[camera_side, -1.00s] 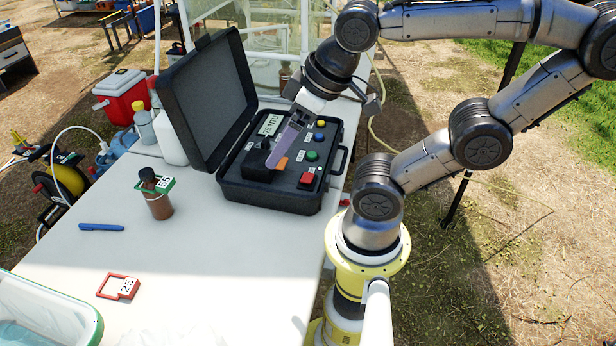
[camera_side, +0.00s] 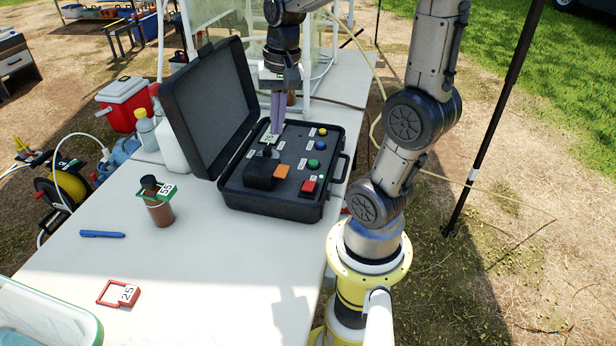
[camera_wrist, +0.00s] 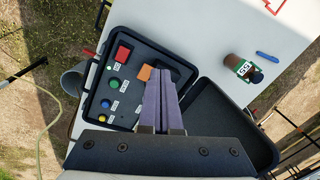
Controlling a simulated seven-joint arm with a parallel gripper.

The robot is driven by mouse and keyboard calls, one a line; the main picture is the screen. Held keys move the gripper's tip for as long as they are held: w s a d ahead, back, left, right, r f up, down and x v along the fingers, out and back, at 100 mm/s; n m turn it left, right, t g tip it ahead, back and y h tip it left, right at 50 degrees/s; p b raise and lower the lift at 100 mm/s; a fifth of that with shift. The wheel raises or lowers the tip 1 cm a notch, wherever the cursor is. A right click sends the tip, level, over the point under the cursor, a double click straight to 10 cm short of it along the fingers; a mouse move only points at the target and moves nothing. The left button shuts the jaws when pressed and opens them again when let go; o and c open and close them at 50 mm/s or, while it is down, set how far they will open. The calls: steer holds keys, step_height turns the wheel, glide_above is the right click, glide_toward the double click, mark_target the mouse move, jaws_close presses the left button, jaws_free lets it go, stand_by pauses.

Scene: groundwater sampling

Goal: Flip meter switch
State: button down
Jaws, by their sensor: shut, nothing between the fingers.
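The meter is an open black case (camera_side: 228,198) on the white table, its lid (camera_side: 208,100) raised at the left. Its panel has a red switch-like block (camera_side: 309,187) at the front right, which also shows in the wrist view (camera_wrist: 123,53). Beside it are an orange piece (camera_side: 281,171), a black block (camera_side: 260,173) and green (camera_side: 314,163), blue (camera_side: 321,146) and yellow (camera_side: 322,132) buttons. My gripper (camera_side: 275,131) is shut and empty, its purple fingers pointing down near the panel's back left, hiding part of the display. I cannot tell whether they touch it.
A brown bottle (camera_side: 159,212) with a green tag stands left of the case. A blue pen (camera_side: 102,234) and a red tag (camera_side: 118,293) lie on the table (camera_side: 200,290). A clear bin (camera_side: 45,315) is at the front left. The table's front middle is clear.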

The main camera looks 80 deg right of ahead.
mark_target(307, 188)
steer(key=s+d+f+m+y, duration=0.1)
steer(key=s+d+f+m, duration=0.1)
steer(key=d+f, duration=0.1)
steer(key=s+d+f+m+g, duration=0.1)
steer(key=s+d+f+m, duration=0.2)
steer(key=d, duration=0.3)
steer(key=shift+d+y, duration=0.25)
steer(key=shift+y, duration=0.15)
steer(key=shift+w, duration=0.1)
steer(key=a+f, duration=0.1)
steer(key=f, duration=0.3)
steer(key=a+f, duration=0.1)
steer(key=f, duration=0.8)
steer(key=shift+a+f, duration=0.35)
steer(key=shift+a, duration=0.05)
